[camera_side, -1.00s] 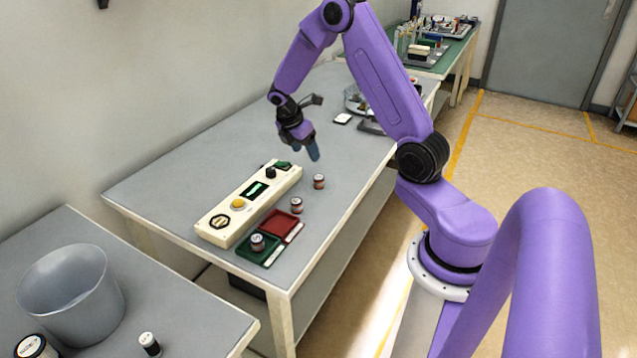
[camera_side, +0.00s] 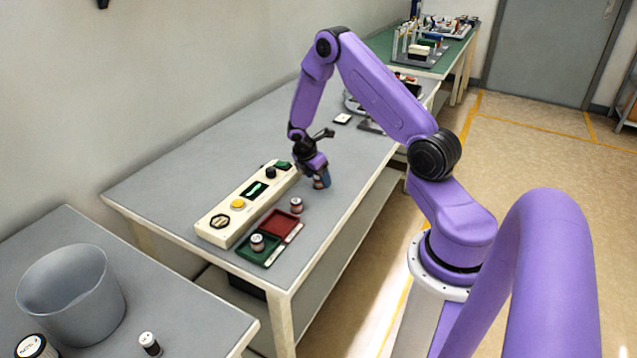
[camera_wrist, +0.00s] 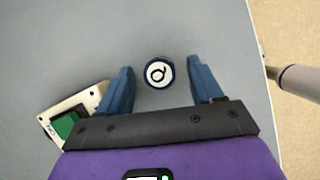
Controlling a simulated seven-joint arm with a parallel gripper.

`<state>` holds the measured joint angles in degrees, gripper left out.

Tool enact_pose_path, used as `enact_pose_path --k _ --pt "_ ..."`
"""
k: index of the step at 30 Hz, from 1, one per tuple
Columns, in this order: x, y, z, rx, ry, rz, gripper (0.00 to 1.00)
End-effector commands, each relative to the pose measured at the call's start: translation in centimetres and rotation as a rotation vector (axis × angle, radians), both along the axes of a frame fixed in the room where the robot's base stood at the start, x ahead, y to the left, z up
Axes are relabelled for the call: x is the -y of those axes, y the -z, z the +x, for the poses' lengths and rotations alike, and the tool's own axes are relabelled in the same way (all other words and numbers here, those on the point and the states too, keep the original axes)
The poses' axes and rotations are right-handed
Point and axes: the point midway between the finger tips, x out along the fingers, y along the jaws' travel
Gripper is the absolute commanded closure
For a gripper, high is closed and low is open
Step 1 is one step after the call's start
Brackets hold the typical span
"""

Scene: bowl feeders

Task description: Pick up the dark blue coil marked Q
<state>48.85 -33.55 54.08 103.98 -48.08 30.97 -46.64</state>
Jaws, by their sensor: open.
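The dark blue coil marked Q (camera_wrist: 159,72) stands on the grey table, its round white top with the letter facing up in the wrist view. My gripper (camera_wrist: 163,88) is open, with one blue finger to each side of the coil and clear gaps between. The coil sits near the fingertip ends of the opening. In the side view my gripper (camera_side: 322,183) is low over the table and mostly hides this coil.
A cream control box (camera_side: 245,207) lies just left of my gripper. The table's right edge is close.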

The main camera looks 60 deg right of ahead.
Motion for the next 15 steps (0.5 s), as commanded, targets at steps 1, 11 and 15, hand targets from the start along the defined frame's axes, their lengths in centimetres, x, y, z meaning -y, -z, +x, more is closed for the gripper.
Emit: enact_pose_path --k 1,11,15 --pt "0.12 0.25 -0.03 0.0 0.0 0.0 0.34" --pt "0.16 0.35 -0.01 0.001 0.0 0.0 0.57" --pt "0.15 0.34 -0.01 0.001 0.0 0.0 0.95"
